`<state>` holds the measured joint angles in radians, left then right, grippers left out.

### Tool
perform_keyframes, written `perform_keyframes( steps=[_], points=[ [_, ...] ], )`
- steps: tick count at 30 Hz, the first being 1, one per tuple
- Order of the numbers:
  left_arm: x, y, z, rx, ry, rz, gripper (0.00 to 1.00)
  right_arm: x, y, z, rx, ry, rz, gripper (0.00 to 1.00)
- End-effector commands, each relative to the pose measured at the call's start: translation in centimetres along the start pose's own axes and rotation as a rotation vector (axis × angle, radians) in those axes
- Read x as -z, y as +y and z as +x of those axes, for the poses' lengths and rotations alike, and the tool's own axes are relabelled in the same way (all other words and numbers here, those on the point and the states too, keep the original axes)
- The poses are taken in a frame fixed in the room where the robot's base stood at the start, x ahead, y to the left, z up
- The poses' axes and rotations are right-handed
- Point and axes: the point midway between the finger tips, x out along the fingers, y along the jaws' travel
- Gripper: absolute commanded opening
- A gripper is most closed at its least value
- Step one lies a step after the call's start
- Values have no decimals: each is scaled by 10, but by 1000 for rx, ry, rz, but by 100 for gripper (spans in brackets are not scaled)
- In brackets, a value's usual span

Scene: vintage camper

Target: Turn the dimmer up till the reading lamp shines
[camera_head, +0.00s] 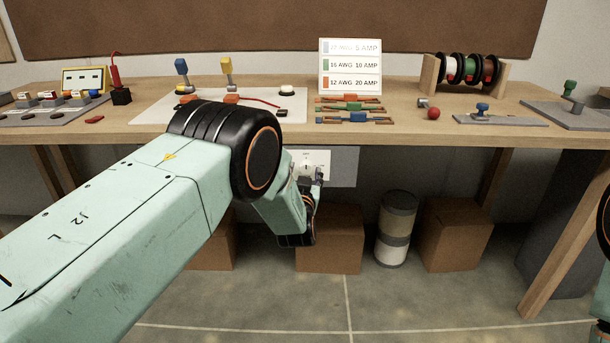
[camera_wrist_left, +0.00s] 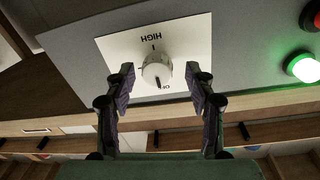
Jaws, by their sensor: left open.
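The dimmer is a white knob (camera_wrist_left: 157,68) on a white plate (camera_wrist_left: 190,35) with the words HIGH and OFF, seen upside down in the left wrist view. The dark mark on the knob points toward OFF. My left gripper (camera_wrist_left: 161,74) is open, with one finger on each side of the knob and a gap to each. In the head view the plate (camera_head: 318,158) hangs below the bench edge, and my left gripper (camera_head: 318,178) is in front of it, partly hiding it. I cannot pick out the reading lamp for certain. My right gripper is not in view.
The wooden bench (camera_head: 420,130) holds a wire chart (camera_head: 350,66), a spool rack (camera_head: 468,70) and several small parts. A lit green light (camera_wrist_left: 302,67) and a red button (camera_wrist_left: 313,16) are beside the plate. Cardboard boxes (camera_head: 455,232) and a canister (camera_head: 396,225) stand underneath.

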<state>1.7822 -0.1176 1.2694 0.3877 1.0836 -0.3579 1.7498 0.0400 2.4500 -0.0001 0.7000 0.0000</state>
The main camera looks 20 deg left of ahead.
Motion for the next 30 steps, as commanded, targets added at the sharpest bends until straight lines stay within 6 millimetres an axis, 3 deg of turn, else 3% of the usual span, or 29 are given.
perform_keyframes(
  steps=[4,23,30],
  points=[
    [0,2,-1,-1,0,0,54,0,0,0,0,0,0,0],
    [0,2,-1,-1,0,0,1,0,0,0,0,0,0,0],
    [1,2,-1,-1,-1,21,0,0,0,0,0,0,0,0]
  ],
)
